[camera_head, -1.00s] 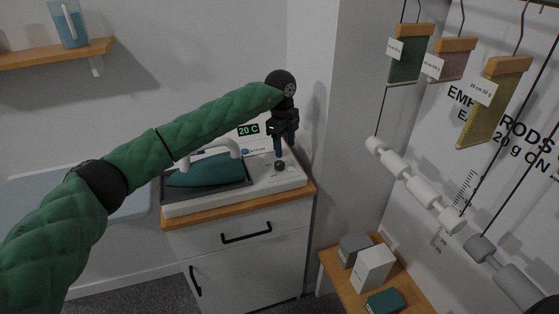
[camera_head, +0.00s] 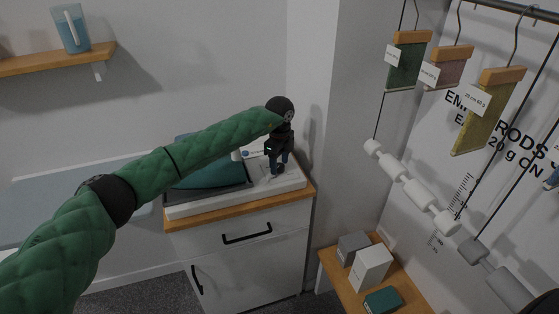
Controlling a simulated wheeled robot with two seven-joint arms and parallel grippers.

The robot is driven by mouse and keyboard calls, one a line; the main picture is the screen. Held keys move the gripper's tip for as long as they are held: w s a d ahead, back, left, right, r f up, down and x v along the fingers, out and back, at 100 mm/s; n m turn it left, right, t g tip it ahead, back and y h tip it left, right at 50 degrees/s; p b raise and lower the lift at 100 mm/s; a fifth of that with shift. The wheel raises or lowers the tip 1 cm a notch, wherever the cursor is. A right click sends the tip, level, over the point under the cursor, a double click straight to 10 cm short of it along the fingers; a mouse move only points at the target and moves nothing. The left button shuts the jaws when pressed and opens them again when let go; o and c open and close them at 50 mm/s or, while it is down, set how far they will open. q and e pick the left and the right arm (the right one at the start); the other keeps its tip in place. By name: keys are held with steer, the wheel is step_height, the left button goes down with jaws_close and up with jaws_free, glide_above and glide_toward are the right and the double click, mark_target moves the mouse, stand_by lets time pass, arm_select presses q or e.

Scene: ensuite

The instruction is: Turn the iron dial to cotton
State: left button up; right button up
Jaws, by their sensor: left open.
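The iron station (camera_head: 240,200) is a white base on a wood-topped white cabinet. A teal iron (camera_head: 212,176) rests on its dark plate at the left, partly hidden behind my left arm. The small dark dial (camera_head: 279,171) sits on the right part of the base. My left gripper (camera_head: 277,168) points down with its fingers open, low at the dial, one finger on either side as far as I can tell. Contact with the dial is too small to see. The display is hidden behind the arm. My right gripper does not show.
A wooden shelf (camera_head: 50,59) with a blue jug (camera_head: 72,28) is at upper left. A grey wall pillar (camera_head: 365,120) stands right of the cabinet (camera_head: 250,260). A low wooden table (camera_head: 400,283) holds several boxes. Fabric swatches hang from rods at right.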

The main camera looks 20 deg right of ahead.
arm_select(q)
steer(key=shift+f, duration=0.2)
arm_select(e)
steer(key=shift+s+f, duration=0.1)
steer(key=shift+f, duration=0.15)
arm_select(q)
steer(key=c, duration=1)
